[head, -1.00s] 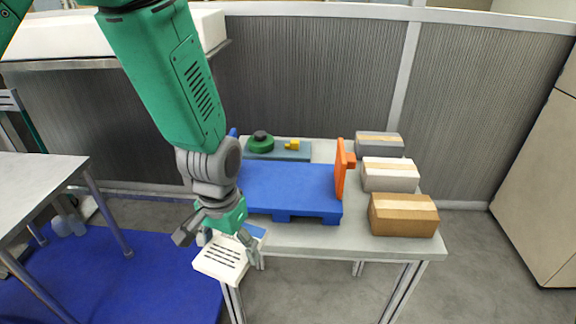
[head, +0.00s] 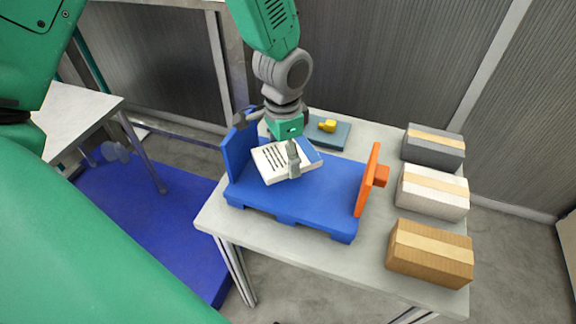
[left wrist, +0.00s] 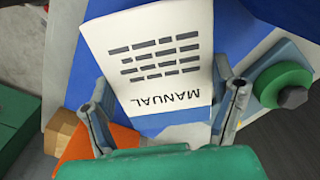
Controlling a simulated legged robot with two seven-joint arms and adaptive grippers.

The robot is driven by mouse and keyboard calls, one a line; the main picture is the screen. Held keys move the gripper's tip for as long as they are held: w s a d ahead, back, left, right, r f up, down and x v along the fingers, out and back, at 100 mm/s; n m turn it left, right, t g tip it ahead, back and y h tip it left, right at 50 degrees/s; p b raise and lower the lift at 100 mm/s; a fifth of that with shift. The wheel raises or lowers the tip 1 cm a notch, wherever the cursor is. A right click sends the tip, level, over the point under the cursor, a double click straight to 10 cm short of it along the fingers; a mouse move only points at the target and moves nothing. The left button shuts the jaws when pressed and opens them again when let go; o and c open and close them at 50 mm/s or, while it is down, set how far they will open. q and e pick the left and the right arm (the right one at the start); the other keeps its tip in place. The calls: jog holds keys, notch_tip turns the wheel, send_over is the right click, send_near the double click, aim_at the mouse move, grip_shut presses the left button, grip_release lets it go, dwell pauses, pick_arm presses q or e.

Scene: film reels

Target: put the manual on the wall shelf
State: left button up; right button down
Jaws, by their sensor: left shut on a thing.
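The manual (head: 270,163) is a white booklet with dark printed lines and a blue end. My left gripper (head: 267,145) is shut on it and holds it tilted over the blue platform (head: 318,207) on the table. In the left wrist view the manual (left wrist: 155,50), with its title upside down, sits between the two fingers of the left gripper (left wrist: 162,88). I cannot tell whether the manual touches the platform. My right gripper is not in view. The wall shelf is not clearly visible; only a grey ledge (head: 180,3) shows at the top left edge.
An orange upright plate (head: 367,182) stands at the platform's right end. A grey box (head: 433,150), a white box (head: 432,195) and a brown box (head: 430,255) line the table's right side. A teal tray (head: 335,140) with a yellow part lies behind. Another table (head: 75,108) stands left.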

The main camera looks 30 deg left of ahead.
pick_arm(q)
jog(key=shift+w+d+f, duration=0.1)
jog(key=shift+d+f, duration=0.15)
jog(key=shift+f, duration=0.9)
jog(key=shift+d+f, duration=0.25)
jog(key=shift+f, duration=0.85)
jog(key=shift+a, duration=0.15)
jog(key=o, duration=1.4)
jog(key=shift+a+f, duration=0.15)
jog(key=shift+a, duration=0.1)
jog(key=shift+c, duration=0.2)
jog(key=shift+d, duration=0.15)
